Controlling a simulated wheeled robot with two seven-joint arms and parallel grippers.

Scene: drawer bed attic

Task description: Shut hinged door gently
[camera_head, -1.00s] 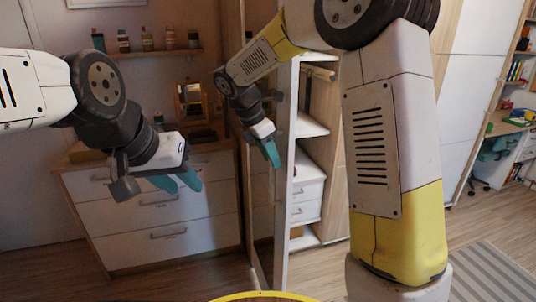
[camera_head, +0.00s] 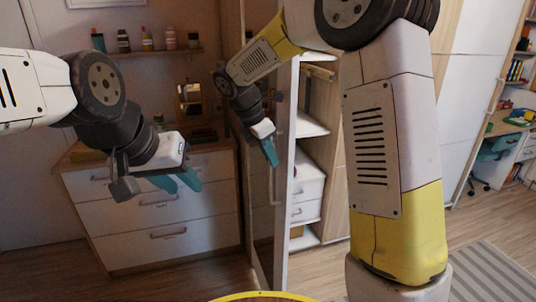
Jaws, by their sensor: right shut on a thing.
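The hinged door (camera_head: 286,215) is a tall, narrow panel seen nearly edge-on. It stands open at the front of a wardrobe, whose shelves and drawers (camera_head: 307,190) show to its right. My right gripper (camera_head: 270,152) is at the door's left face, with its teal fingers pointing down, shut at the upper part of a slim vertical handle (camera_head: 272,188). The exact contact is too small to see. My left gripper (camera_head: 178,182) hangs in front of a white chest of drawers, away from the door. Its teal fingers look apart, with nothing between them.
The white chest of drawers (camera_head: 160,222) stands behind my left gripper, with a wall shelf (camera_head: 155,52) of jars above it. A desk and chair (camera_head: 495,147) are at the far right. The striped rug (camera_head: 490,275) lies on open floor.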

